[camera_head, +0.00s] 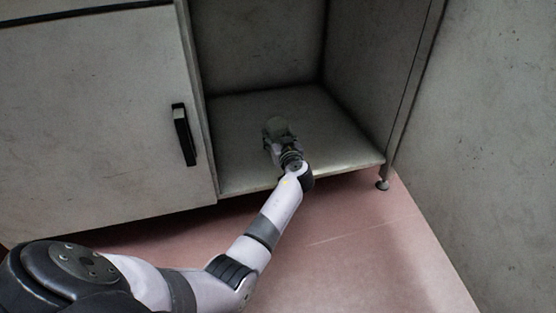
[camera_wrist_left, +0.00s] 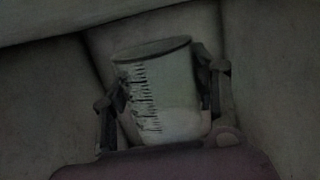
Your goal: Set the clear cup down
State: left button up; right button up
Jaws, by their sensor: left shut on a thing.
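My left gripper (camera_head: 280,139) reaches into the open cupboard bay, low over its floor. It is shut on the clear cup (camera_wrist_left: 165,92), which has dark graduation marks down its side. In the left wrist view the gripper (camera_wrist_left: 165,95) has one finger on each side of the cup. The cup (camera_head: 276,125) looks upright, a little tilted in the wrist picture. Its base is hidden by the gripper, so I cannot tell whether it touches the cupboard floor (camera_head: 335,140). My right gripper is not in view.
A closed cabinet door (camera_head: 95,120) with a black handle (camera_head: 184,135) stands left of the bay. The bay's right side wall (camera_head: 375,75) and a grey panel (camera_head: 490,150) bound the right. The cupboard floor around the cup is bare. The floor in front is pink.

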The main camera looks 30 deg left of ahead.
pick_arm(q)
notch_tip(320, 180, down, 6)
jog(key=b, duration=0.3)
jog(key=shift+r, duration=0.3)
jog(key=o, duration=1.2)
jog(key=shift+o, duration=0.2)
